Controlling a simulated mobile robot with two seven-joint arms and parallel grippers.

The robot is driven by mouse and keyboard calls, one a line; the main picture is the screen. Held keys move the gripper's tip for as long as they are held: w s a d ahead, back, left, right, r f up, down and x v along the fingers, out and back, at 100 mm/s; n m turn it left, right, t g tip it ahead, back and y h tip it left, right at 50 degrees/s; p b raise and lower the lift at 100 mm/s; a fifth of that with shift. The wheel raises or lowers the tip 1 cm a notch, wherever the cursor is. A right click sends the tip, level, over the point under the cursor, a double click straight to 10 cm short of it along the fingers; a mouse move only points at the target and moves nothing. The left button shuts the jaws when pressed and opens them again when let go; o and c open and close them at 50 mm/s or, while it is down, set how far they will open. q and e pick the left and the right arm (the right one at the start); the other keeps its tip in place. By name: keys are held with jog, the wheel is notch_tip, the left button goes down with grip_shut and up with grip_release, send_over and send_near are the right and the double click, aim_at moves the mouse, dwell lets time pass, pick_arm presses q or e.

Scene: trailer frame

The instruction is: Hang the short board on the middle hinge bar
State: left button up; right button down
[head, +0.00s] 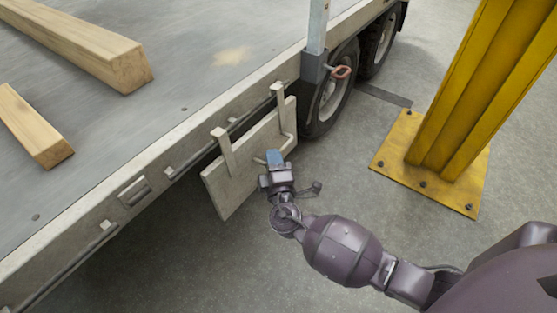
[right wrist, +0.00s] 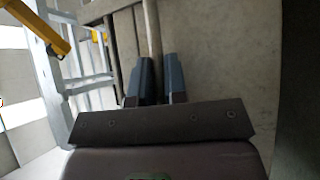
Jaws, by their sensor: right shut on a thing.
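The short board (head: 235,175) is a pale panel against the trailer's side, tilted in the picture, with two hook straps (head: 222,137) at its top edge. The middle hinge bar (head: 190,163) is a thin dark rod along the trailer's side. Both straps overlap the bar's line; I cannot tell whether they are seated on it. My right gripper (head: 274,160) is at the board's outer face, shut on its handle. In the right wrist view the handle (right wrist: 153,45) runs between the two blue-grey fingers (right wrist: 159,80), with the board's face (right wrist: 215,60) behind. My left gripper is not in view.
Two wooden beams (head: 95,50) lie on the trailer bed (head: 200,50). A post with a red-brown handle (head: 340,72) stands right of the board, above the wheels (head: 335,95). A yellow column (head: 460,100) on a bolted base is at the right. The floor between is clear.

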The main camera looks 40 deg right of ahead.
aim_at(262, 158)
jog(key=shift+w+a+r, duration=0.1)
jog(key=shift+w+a, duration=0.2)
jog(key=shift+w, duration=0.55)
jog(key=shift+w+a+r, duration=0.1)
jog(key=shift+w+a, duration=0.2)
jog(key=shift+w, duration=0.5)
jog(key=shift+w+f, duration=0.15)
jog(key=shift+f, duration=1.15)
jog(key=c, duration=1.1)
grip_release()
jog(key=shift+f, duration=0.25)
jog(key=shift+s, duration=0.2)
jog(key=shift+s, duration=0.1)
